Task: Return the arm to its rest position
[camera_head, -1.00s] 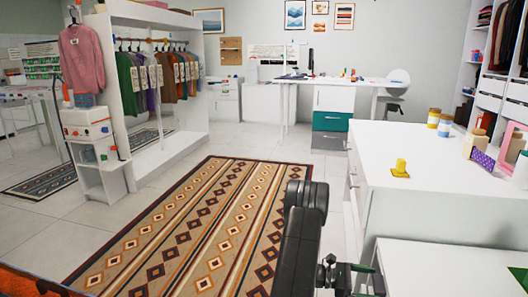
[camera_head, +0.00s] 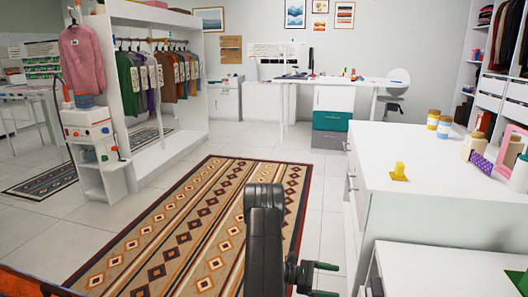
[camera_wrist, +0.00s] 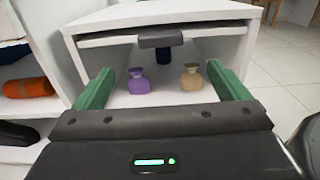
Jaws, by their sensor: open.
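My dark arm (camera_head: 264,240) rises from the bottom middle of the head view, in front of the patterned rug. The green fingers of my gripper show at the sides of the wrist view (camera_wrist: 160,70). They stand wide apart, open, with nothing held between them. Beyond them, a purple bottle (camera_wrist: 138,82) and a beige bottle (camera_wrist: 191,78) stand inside a white cabinet (camera_wrist: 255,28), apart from the fingers.
A white counter (camera_head: 420,160) stands to the right, carrying a yellow object (camera_head: 399,171) and several jars. A lower white surface (camera_head: 440,270) is near the bottom right. A clothes wardrobe (camera_head: 160,20) stands at the left. The rug (camera_head: 190,215) is clear. Shelves (camera_wrist: 22,105) line the wrist view's left.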

